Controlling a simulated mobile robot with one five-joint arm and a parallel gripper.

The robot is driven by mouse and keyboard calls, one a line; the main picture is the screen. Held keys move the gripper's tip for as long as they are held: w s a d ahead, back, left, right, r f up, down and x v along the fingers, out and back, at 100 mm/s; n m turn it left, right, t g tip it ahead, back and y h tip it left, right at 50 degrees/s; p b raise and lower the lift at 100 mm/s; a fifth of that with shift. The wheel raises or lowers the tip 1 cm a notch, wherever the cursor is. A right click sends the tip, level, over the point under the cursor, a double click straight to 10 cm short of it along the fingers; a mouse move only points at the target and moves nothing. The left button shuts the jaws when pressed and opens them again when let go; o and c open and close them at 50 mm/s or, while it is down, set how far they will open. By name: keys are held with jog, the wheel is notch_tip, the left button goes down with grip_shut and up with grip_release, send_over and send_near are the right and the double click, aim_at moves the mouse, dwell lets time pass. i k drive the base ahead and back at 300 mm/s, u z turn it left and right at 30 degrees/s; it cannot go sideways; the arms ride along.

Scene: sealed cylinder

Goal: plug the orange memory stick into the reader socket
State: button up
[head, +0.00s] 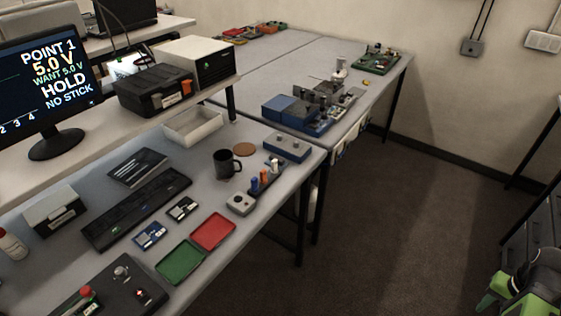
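A small dark rack (266,184) stands near the right edge of the front bench and holds several upright sticks. One of them, the orange stick (264,176), stands between a blue one and a pale-topped one. A small light-grey box with a dark round spot (241,203) sits just in front of the rack. I cannot tell whether it holds the reader socket. A monitor (48,80) reads "POINT 1, 5.0 V, WANT 5.0 V, HOLD, NO STICK". My green and black gripper (490,302) is low at the bottom right, away from the bench; its opening is unclear.
A black mug (227,164) and a blue-grey box (287,147) stand near the rack. Red (213,232) and green (181,262) trays lie in front. A dark control panel (112,292) is at the bottom left. Open floor (400,235) lies right of the benches; drawers stand far right.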

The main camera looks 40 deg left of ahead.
aim_at(263, 173)
jog(key=u, duration=0.05)
jog(key=i, duration=1.2)
jog(key=u, duration=1.45)
jog(key=k, duration=0.15)
jog(key=u, duration=2.45)
jog(key=k, duration=0.1)
jog(key=z, duration=2.75)
jog(key=i, duration=0.1)
jog(key=u, duration=0.1)
